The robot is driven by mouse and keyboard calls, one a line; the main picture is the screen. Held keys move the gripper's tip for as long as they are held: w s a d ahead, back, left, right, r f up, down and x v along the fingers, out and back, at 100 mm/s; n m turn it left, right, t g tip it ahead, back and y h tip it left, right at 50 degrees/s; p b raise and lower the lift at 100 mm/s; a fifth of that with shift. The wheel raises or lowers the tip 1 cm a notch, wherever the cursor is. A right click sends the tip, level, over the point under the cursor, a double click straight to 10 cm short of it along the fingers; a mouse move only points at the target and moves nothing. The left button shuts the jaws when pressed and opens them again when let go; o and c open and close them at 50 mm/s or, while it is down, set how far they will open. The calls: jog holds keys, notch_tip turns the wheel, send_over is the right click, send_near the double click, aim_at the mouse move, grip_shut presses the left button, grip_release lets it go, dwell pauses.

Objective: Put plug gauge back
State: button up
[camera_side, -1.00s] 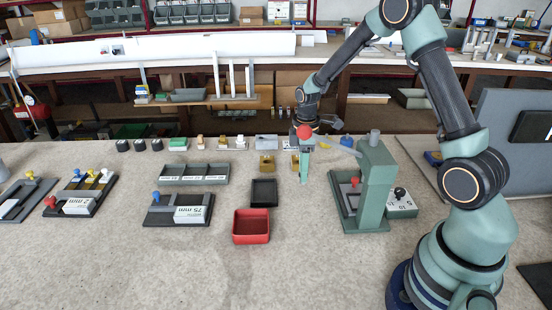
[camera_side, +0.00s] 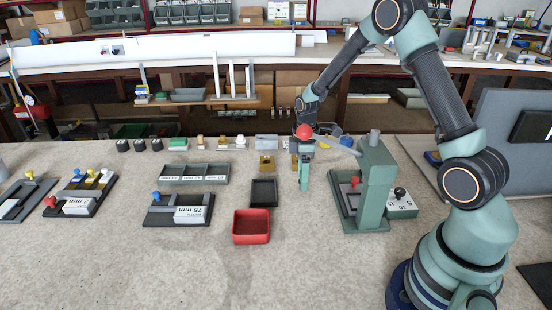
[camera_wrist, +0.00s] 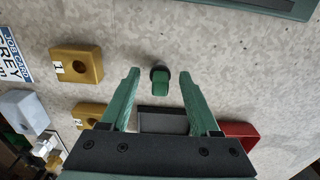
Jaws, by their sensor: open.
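A small green piece with a dark round end (camera_wrist: 160,82), which looks like the plug gauge, lies between my fingertips in the wrist view. My gripper (camera_wrist: 160,80) is open around it, with a gap to each finger. In the side view my gripper (camera_side: 305,188) points down over the bench, right of the black tray, and the green piece cannot be told apart from the finger. Brass block 1 (camera_wrist: 76,65) has a round hole in its face. Brass block 2 (camera_wrist: 89,114) is partly behind the left finger.
The black tray (camera_side: 264,192) and red tray (camera_side: 251,227) are left of my gripper. A green press-like stand (camera_side: 375,185) rises close on the right. A dark fixture (camera_side: 178,210) marked 75 mm is farther left. The front bench is clear.

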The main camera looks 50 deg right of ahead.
notch_tip(320, 180, up, 12)
dwell(0.5)
jog(key=shift+r, duration=0.1)
jog(key=s+a+r+t, duration=0.1)
jog(key=a+r+t, duration=0.15)
jog(key=r, duration=0.45)
jog(key=a+r+t, duration=0.1)
jog(key=a+r, duration=0.3)
jog(key=r, duration=0.2)
jog(key=s+a+f+m+t, duration=0.2)
jog(key=s+a+m, duration=0.2)
jog(key=s+m, duration=0.5)
jog(key=s, duration=0.2)
jog(key=shift+s+a, duration=0.3)
jog(key=shift+a, duration=0.05)
